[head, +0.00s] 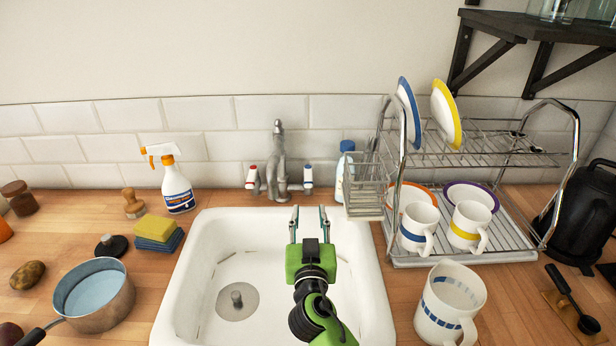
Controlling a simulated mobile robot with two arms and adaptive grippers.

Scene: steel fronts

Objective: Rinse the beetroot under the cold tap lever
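The tap (278,160) stands behind the white sink (190,290). Its blue-marked lever (308,178) is on the right and its red-marked lever (251,177) is on the left. I see no water running from the spout. A dark purple round thing, probably the beetroot (10,334), lies on the counter at the bottom left corner, partly cut off by the frame. My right gripper (308,222) is over the sink, in front of the tap. Its two fingers are apart with nothing between them. My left gripper is not in view.
A saucepan (108,313), brown potato (27,275), dark plug (110,245), sponges (156,232) and spray bottle (176,187) stand left of the sink. A dish rack (460,259) with mugs and plates, a large mug (450,300) and black kettle (588,215) are right.

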